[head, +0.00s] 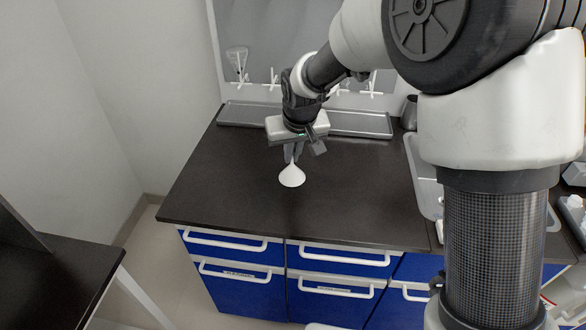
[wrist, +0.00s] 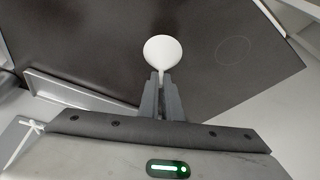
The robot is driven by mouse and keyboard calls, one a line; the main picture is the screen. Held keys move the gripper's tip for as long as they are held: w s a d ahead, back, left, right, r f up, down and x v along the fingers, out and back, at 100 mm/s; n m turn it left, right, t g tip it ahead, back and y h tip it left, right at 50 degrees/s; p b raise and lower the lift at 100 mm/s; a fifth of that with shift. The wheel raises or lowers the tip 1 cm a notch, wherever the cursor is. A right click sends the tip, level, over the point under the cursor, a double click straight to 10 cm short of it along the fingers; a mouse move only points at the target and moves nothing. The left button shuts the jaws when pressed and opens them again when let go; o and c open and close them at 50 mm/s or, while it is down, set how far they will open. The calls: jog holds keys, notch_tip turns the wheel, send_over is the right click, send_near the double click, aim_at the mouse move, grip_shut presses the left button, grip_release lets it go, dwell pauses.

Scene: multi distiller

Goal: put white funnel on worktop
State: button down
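The white funnel (head: 292,176) is at my gripper (head: 292,152), over the dark worktop (head: 225,190). Its wide mouth faces down and its narrow stem points up between the fingers. In the wrist view the funnel (wrist: 162,50) shows beyond the fingertips (wrist: 161,76), which are close together on its stem. I cannot tell for sure whether the funnel's rim touches the worktop or is slightly above it.
A long grey metal tray (head: 245,117) lies along the back of the worktop by the wall. A light tray or sink (head: 424,180) is on the right, partly behind my arm. Blue drawers (head: 240,287) with white handles are below the front edge. The left part of the worktop is clear.

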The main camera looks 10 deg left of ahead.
aim_at(292, 164)
jog(key=shift+f, duration=2.5)
jog(key=shift+f+b, duration=0.15)
jog(key=shift+b, duration=0.2)
jog(key=c, duration=2)
grip_release()
jog(key=shift+r, duration=0.55)
jog(key=p+v, duration=0.1)
jog(key=v, duration=1)
jog(key=shift+s+r, duration=0.1)
jog(key=shift+r, duration=0.05)
